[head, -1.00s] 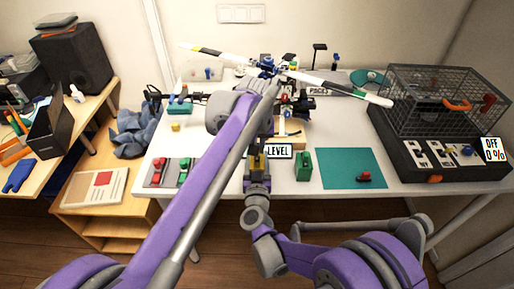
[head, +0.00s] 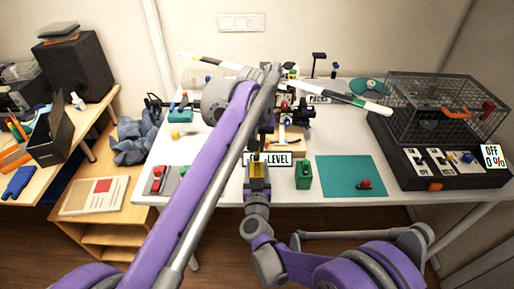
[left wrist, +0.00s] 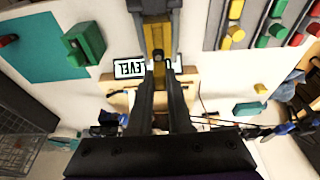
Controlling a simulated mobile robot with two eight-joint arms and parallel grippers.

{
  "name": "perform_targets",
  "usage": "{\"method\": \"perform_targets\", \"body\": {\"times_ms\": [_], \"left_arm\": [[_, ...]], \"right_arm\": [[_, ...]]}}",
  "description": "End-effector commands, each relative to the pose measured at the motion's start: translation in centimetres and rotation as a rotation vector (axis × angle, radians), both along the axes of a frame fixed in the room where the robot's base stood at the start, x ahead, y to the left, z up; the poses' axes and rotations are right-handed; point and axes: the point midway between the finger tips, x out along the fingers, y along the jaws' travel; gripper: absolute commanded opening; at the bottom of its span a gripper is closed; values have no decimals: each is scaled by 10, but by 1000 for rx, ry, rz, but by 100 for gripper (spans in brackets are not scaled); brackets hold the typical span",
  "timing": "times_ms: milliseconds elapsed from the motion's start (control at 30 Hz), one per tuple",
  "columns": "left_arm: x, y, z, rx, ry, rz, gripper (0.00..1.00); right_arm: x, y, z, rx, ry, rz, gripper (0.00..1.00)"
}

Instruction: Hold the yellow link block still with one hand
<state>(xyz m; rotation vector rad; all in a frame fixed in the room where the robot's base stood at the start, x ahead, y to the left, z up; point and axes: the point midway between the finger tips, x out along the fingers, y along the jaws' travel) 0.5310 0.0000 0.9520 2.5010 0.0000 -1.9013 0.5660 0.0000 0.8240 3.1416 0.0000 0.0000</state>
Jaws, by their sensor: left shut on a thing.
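The yellow link block (left wrist: 158,72) shows as a small yellow patch between the fingertips of my left gripper (left wrist: 159,66) in the left wrist view. The left gripper is shut on it, close by the LEVEL sign (left wrist: 128,68). In the head view my left arm's links hide most of that gripper. My right gripper (head: 257,181) is at the front table edge, just below the LEVEL sign (head: 278,159). A yellow patch shows between its dark sides. I cannot tell whether its fingers are open or shut.
A long striped two-bladed rotor (head: 345,95) spans above the table. A green block (head: 303,174) and teal mat (head: 350,176) lie right of the sign. A wire cage (head: 440,105) stands at the right. A red-topped switch (head: 157,178) is at the left front.

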Motion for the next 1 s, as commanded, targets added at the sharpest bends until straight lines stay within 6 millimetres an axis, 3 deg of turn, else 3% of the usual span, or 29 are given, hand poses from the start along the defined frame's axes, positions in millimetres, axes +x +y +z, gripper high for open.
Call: {"method": "perform_targets", "body": {"times_ms": [300, 333, 500, 833, 1000], "left_arm": [[0, 0, 2, 0, 0, 0, 0], [0, 0, 2, 0, 0, 0, 0], [0, 0, 2, 0, 0, 0, 0], [0, 0, 2, 0, 0, 0, 0], [0, 0, 2, 0, 0, 0, 0]], "right_arm": [[0, 0, 0, 0, 0, 0, 0], [0, 0, 0, 0, 0, 0, 60], [0, 0, 0, 0, 0, 0, 90], [-2, 0, 0, 0, 0, 0, 90], [-24, 1, 0, 1, 0, 2, 90]]}}
